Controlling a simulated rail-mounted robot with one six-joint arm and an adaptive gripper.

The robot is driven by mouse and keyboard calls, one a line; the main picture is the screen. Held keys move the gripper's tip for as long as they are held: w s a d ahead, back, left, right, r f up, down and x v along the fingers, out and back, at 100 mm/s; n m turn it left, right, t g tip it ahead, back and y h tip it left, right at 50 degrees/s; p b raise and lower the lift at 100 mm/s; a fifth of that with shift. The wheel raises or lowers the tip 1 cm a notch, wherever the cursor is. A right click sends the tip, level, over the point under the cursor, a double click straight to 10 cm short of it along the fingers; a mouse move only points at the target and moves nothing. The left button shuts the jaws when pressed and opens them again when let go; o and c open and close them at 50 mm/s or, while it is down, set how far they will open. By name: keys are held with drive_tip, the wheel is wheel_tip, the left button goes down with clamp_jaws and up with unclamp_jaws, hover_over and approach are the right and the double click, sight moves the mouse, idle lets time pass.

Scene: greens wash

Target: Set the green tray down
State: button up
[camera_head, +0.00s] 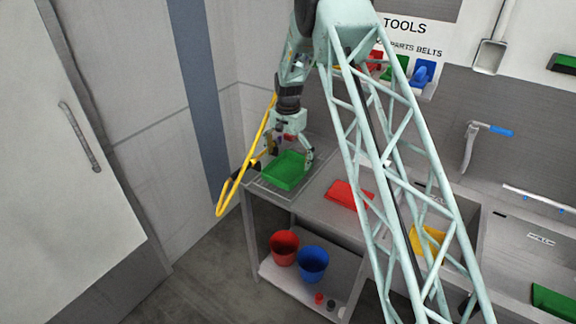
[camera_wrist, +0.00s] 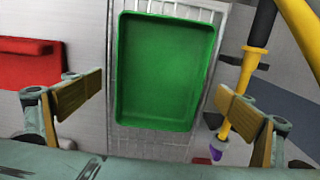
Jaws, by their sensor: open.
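The green tray (camera_head: 285,172) rests flat on a wire rack (camera_head: 268,190) at the left end of the counter. In the wrist view the tray (camera_wrist: 165,70) is empty and upright, with the rack's wires (camera_wrist: 207,12) showing around its edges. My gripper (camera_head: 290,156) is just above and behind the tray in the head view. In the wrist view its two wooden-looking finger pads (camera_wrist: 160,98) are wide apart, with nothing held between them. Neither pad visibly touches the tray.
A yellow bent rail (camera_head: 232,192) stands close to the left of the tray. A red tray (camera_head: 348,195) lies on the counter to the right, and a yellow one (camera_head: 425,240) farther along. Red (camera_head: 284,248) and blue (camera_head: 313,265) buckets are on the lower shelf.

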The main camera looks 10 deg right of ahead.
sight(288, 172)
wheel_tip(288, 172, up, 9)
idle(0.5)
drive_tip(key=shift+r, duration=0.15)
idle(0.6)
